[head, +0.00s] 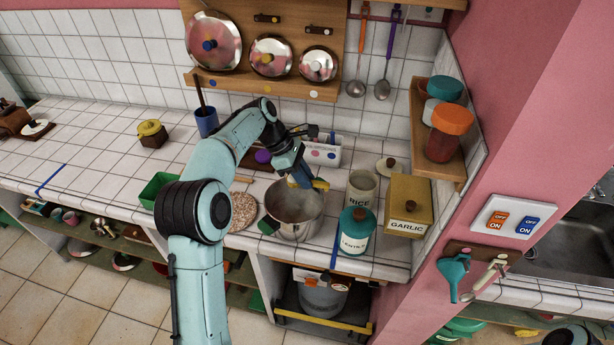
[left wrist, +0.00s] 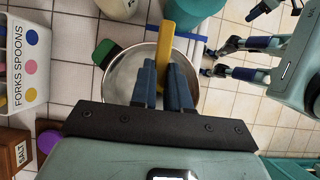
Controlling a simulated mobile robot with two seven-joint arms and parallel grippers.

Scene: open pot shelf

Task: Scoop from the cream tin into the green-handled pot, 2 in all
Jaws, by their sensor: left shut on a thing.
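My left gripper (head: 301,180) is shut on a yellow-handled tool (head: 320,184), and it is over the pot's opening. In the left wrist view the gripper (left wrist: 166,82) has the yellow handle (left wrist: 180,32) between its fingers; the tool's working end cannot be made out. The green-handled pot (head: 294,226) is a steel pot on the counter, its green handle at its left. It also shows in the left wrist view (left wrist: 124,80). The cream tin marked RICE (head: 361,190) stands open right of the pot. My right gripper (left wrist: 220,60) is open and empty, in the left wrist view only.
A teal LENTILS tin (head: 355,232) stands close to the pot's right, with a yellow GARLIC tin (head: 408,205) farther right. A loose cream lid (head: 386,168) lies behind the RICE tin. A round speckled mat (head: 238,211) and green box (head: 158,189) are left of the pot.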

